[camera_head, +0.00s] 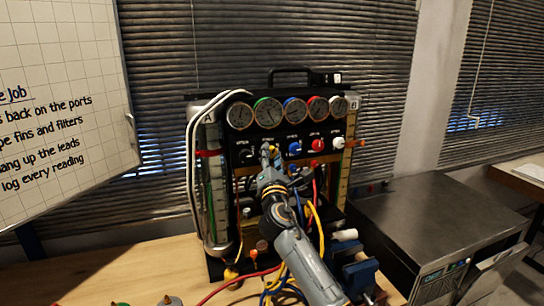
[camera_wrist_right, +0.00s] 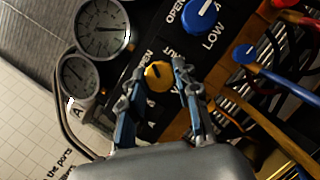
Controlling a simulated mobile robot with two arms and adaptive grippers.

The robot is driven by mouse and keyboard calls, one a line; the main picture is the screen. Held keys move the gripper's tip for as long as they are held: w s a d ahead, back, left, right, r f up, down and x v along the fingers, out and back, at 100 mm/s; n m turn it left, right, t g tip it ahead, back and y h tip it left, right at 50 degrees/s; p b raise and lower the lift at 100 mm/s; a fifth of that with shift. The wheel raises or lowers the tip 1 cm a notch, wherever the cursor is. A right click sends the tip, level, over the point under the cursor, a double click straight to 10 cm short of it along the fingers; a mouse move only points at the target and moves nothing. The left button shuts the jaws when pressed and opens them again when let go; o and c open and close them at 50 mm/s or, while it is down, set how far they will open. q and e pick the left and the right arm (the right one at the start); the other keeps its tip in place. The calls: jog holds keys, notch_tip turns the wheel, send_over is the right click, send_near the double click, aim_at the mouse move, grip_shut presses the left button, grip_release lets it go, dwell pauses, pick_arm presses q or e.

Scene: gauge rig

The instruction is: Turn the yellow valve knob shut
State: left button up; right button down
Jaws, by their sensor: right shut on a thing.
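The yellow valve knob (camera_wrist_right: 157,75) shows between the two fingers of my right gripper (camera_wrist_right: 160,80) in the right wrist view. The fingers are shut on it, one on each side. In the head view my right gripper (camera_head: 270,160) reaches up to the black gauge panel, in the row of knobs below the dials. There the fingers hide most of the yellow knob. Part of an "OPEN" label shows beside the knob in the wrist view. Which way the knob points is too small to tell. My left gripper is not in view.
A blue knob (camera_head: 294,149), a red knob (camera_head: 317,145) and a white knob (camera_head: 338,144) sit right of my gripper. Several gauges (camera_head: 268,112) line the panel above. Coloured hoses hang around my forearm. A whiteboard (camera_head: 60,100) stands at the left, a metal cabinet (camera_head: 435,225) at the right.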

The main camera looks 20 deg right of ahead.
jog(key=shift+a+r+m+g+h+p, duration=0.15)
jog(key=shift+m+g+p, duration=0.6)
jog(key=shift+m, duration=1.3)
jog(key=shift+d+m+g+h+p, duration=0.2)
jog(key=shift+m+g+p, duration=0.5)
jog(key=shift+m, duration=1.3)
jog(key=shift+a+r+m+g+h+p, duration=0.2)
jog(key=shift+m+g+p, duration=0.55)
jog(key=shift+m, duration=1.3)
jog(key=shift+f, duration=0.2)
jog(key=c, duration=1)
grip_release()
jog(key=shift+s, duration=0.15)
jog(key=v, duration=1.1)
jog(key=shift+s+a+r, duration=0.2)
jog(key=shift+s, duration=0.15)
